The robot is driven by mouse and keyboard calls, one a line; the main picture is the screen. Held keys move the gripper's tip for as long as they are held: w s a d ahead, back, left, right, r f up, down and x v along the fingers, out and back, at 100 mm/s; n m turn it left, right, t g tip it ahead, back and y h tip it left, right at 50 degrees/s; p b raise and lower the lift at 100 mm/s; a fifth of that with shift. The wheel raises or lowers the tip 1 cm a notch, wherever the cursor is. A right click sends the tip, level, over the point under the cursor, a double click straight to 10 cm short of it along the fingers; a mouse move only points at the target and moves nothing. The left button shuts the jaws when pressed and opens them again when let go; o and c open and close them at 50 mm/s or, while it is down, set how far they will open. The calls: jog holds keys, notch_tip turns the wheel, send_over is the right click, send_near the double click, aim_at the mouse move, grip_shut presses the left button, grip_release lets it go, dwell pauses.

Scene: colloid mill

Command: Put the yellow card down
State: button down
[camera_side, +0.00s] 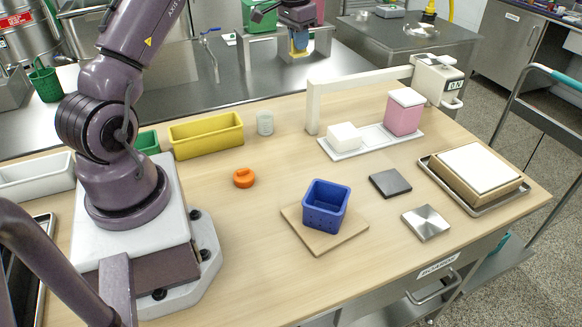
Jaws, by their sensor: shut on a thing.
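My gripper (299,40) is at the top centre of the side view, raised above the far part of the work area. It points down and is shut on the yellow card (299,53), of which only a small yellow piece shows below the fingers. A blue patch shows just above the yellow; I cannot tell what it belongs to. The card appears clear of the wooden table, but its height is hard to judge.
A yellow bin (206,136), grey jar (265,123) and orange knob (244,178) stand on the wooden table. A blue basket (326,206) sits on a board (293,214). A white frame (313,108), pink block (403,114), dark tile (390,184) and metal plate (425,223) are to the right.

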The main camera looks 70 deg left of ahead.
jog(key=s+d+m, duration=0.1)
jog(key=s+d, duration=0.4)
jog(key=d, duration=0.4)
jog(key=s+d+m, duration=0.1)
jog(key=s+d, duration=0.4)
jog(key=d, duration=0.3)
jog(key=f, duration=1.7)
jog(key=shift+w+d+f, duration=0.1)
jog(key=shift+w+d, duration=0.1)
jog(key=shift+f, duration=2)
jog(key=c, duration=1.7)
grip_release()
jog(key=shift+f, duration=0.15)
jog(key=o, duration=0.4)
